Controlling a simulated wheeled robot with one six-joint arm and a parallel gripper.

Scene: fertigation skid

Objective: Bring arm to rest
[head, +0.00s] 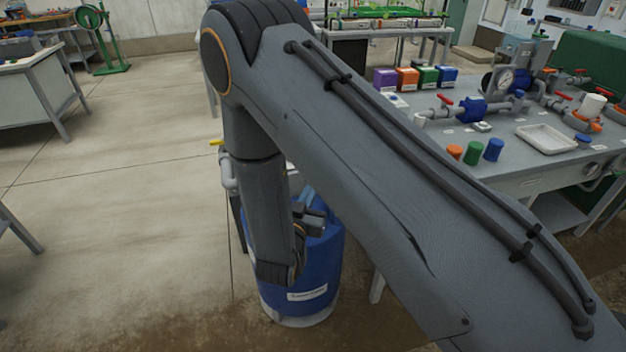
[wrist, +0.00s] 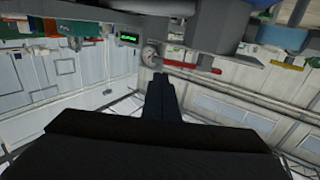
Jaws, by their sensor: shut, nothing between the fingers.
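My arm reaches across the head view, bends at a high elbow, and its forearm hangs down in front of a blue drum (head: 322,262). My gripper (wrist: 160,82) shows in the wrist view with its two dark fingers together and nothing between them. In the head view the hand is mostly hidden behind the wrist, so I cannot make out its fingers there. In the wrist view a round gauge (wrist: 150,55) and a red bar or handle (wrist: 192,68) show beyond the fingertips. The wrist picture is strongly tilted.
To the right is the skid bench (head: 520,182) with valves, a white tray (head: 546,139), coloured caps and several coloured boxes (head: 408,79). Another bench (head: 40,85) stands at the left. A green stand (head: 105,40) is farther back. The floor (head: 110,200) at the left is clear.

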